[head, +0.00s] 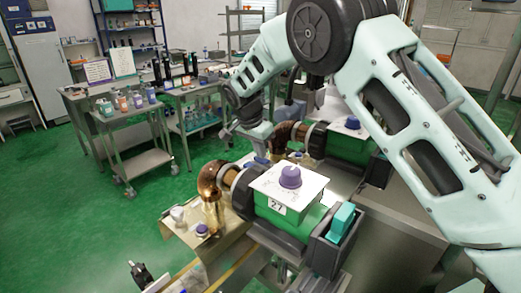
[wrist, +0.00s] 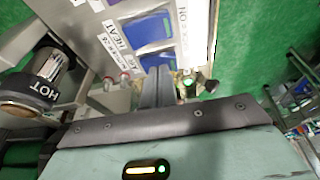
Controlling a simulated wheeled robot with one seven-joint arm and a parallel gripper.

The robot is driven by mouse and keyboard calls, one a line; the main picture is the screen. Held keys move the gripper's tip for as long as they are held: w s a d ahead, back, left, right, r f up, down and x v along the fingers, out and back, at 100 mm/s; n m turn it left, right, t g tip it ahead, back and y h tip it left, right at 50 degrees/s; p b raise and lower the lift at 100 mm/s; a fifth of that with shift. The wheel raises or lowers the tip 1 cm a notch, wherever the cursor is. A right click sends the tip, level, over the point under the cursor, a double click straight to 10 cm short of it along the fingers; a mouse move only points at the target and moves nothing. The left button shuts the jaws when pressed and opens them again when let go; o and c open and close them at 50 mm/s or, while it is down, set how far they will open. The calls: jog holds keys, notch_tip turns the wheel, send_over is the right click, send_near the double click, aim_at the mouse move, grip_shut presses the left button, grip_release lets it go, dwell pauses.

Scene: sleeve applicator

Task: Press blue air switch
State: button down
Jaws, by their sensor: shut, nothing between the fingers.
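Two blue rocker switches sit on a labelled metal panel in the wrist view. The upper blue switch (wrist: 148,30) is in full view beside a label (wrist: 116,37) that reads HEAT. The lower blue switch (wrist: 158,61) is partly covered by my fingertips. I cannot read an AIR label on either. My gripper (wrist: 159,72) is shut and empty, its fingertips over the lower switch's near edge; I cannot tell whether they touch it. In the head view, my gripper (head: 256,134) hangs just above small blue parts behind the nearer copper elbow.
A dark nozzle marked HOT (wrist: 45,70) stands left of my fingers.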

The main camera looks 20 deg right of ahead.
jog(key=shift+r, duration=0.1)
jog(key=b+v, duration=0.4)
jog(key=v, duration=1.3)
jog(key=shift+s, duration=0.15)
